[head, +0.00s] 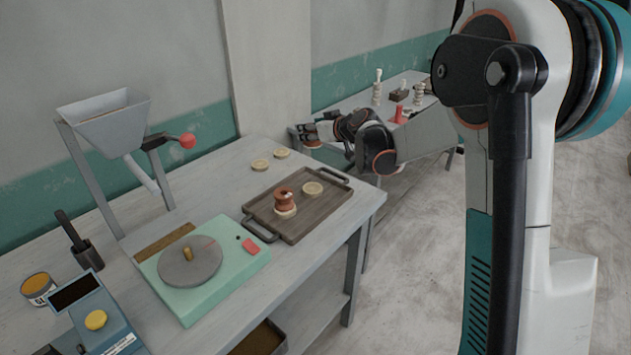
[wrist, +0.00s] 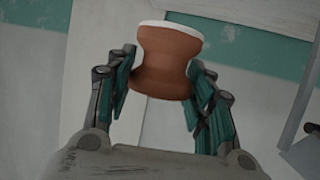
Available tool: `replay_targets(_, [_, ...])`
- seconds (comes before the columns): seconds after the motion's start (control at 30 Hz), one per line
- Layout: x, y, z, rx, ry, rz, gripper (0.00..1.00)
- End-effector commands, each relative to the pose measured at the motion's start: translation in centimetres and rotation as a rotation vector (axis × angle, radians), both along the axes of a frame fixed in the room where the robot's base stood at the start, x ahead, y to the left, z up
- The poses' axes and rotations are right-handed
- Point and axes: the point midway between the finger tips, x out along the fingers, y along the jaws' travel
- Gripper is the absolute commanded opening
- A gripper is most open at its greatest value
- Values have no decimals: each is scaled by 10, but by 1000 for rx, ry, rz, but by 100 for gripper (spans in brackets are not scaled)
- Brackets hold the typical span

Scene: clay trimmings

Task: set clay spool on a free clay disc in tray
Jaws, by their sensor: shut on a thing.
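My gripper (wrist: 163,82) is shut on a terracotta clay spool (wrist: 168,65) with a pale end, held between its fingertips in the wrist view. The brown tray (head: 325,215) stands on the table. In it, one pale clay disc (head: 313,188) is bare.
Two pale discs (head: 261,165) (head: 281,153) lie on the table behind the tray. A green wheel unit (head: 225,273) with a grey disc stands left of the tray. A hopper (head: 105,118) stands at the back left. A second table (head: 345,106) holds several small pieces.

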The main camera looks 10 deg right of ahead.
Motion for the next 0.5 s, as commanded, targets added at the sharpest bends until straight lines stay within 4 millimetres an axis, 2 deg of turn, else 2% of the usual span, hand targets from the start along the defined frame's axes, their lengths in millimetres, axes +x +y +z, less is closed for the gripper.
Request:
replay_targets(0.03, [1, 0, -18, 0, 0, 0, 17])
replay_targets(0.3, [0, 0, -84, 0, 0, -1, 17])
replay_targets(0.5, [0, 0, -116, 0, 0, -1, 17])
